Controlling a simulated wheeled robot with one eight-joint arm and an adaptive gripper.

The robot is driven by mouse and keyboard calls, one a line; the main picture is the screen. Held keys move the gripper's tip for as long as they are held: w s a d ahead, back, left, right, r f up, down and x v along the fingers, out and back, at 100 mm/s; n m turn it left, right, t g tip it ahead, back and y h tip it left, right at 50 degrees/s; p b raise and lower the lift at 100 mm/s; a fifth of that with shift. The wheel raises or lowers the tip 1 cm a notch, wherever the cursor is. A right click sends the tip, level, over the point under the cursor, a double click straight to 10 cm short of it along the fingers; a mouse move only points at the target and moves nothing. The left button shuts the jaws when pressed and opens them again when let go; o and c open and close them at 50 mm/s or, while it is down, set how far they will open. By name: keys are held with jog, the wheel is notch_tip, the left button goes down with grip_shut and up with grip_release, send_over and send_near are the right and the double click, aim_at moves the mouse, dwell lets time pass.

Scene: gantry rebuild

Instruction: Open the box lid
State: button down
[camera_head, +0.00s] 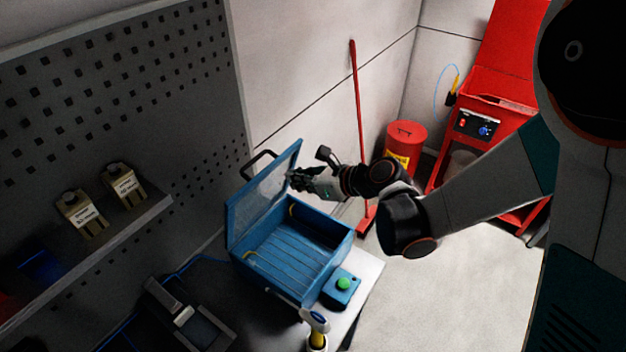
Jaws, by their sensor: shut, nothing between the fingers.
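The blue box (328,246) stands on the table with its ribbed inside in view. Its lid (235,229) is raised and stands roughly upright along the box's back left side, with a dark handle (258,161) beyond its upper edge. The inside face of the lid is pale grey. My gripper (291,178) is shut and empty, at the upper right part of the lid's inner face, above the box. I cannot tell whether the fingertips touch the lid.
A blue button box with a green button (343,284) and a yellow-and-white bottle (316,331) stand near the box's front. A grey perforated panel (205,150) with a shelf (120,235) rises at left. A red broom (358,120), red bin (406,138) and red machine (497,92) stand behind. Floor at right is clear.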

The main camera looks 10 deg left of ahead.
aim_at(260, 155)
jog(key=a, duration=0.1)
jog(key=w+a+r, duration=0.1)
jog(key=shift+a, duration=0.3)
jog(key=shift+h, duration=0.5)
jog(key=w+a, duration=0.1)
jog(key=a, duration=0.1)
jog(key=w+a+r, duration=0.1)
jog(key=a, duration=0.1)
jog(key=a+r, duration=0.1)
jog(key=a, duration=0.1)
jog(key=shift+w+a+r, duration=0.2)
jog(key=shift+w+a, duration=0.2)
